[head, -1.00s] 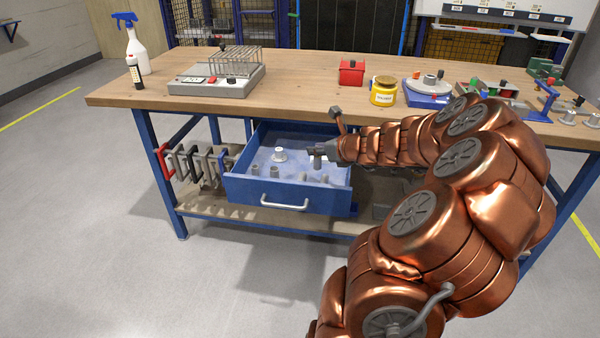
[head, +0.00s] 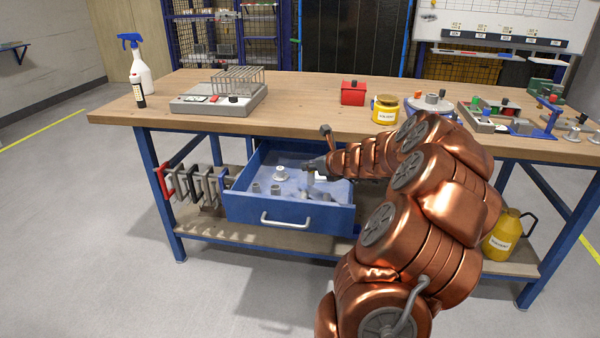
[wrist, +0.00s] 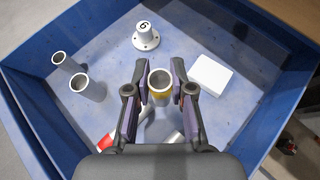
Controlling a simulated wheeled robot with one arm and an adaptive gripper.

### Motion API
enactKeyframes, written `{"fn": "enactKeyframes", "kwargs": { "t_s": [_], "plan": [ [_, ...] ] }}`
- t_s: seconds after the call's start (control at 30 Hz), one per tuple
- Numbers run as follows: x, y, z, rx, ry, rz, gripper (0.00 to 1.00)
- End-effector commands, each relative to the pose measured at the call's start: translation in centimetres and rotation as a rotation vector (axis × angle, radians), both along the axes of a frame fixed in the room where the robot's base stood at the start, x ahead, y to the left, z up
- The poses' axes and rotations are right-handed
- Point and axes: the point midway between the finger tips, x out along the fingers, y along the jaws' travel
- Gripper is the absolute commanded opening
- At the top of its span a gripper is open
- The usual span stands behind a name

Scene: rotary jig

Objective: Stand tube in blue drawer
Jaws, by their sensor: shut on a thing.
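The blue drawer (head: 290,212) is pulled out below the workbench; its walls also frame the wrist view (wrist: 32,120). My gripper (head: 312,170) is inside or just above the drawer's right half. In the wrist view my gripper (wrist: 160,82) is shut on a grey, open-topped tube (wrist: 160,77) with a yellow band lower down. The tube looks roughly upright. Its lower end is hidden, so I cannot tell whether it touches the drawer floor. Two other grey tubes, one (wrist: 62,59) behind the other (wrist: 87,84), stand at the left of the drawer.
A flanged grey part (wrist: 146,37) and a white block (wrist: 210,75) sit beyond the held tube. A red-and-white item (wrist: 106,142) and lying grey pieces are partly hidden under my gripper. Clamps (head: 190,185) hang left of the drawer. The benchtop (head: 300,105) overhangs behind.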

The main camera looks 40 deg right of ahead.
Motion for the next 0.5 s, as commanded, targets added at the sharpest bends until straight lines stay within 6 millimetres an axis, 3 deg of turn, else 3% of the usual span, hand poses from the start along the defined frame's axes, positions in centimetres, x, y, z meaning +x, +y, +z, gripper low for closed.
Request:
{"fn": "enactKeyframes", "kwargs": {
  "t_s": [0.2,0.5],
  "plan": [
    [3.7,-0.2,-0.5,-0.002,0.001,0.0,0.0],
    [5.5,-0.1,-0.6,-0.001,0.001,0.0,0.0]
  ]
}}
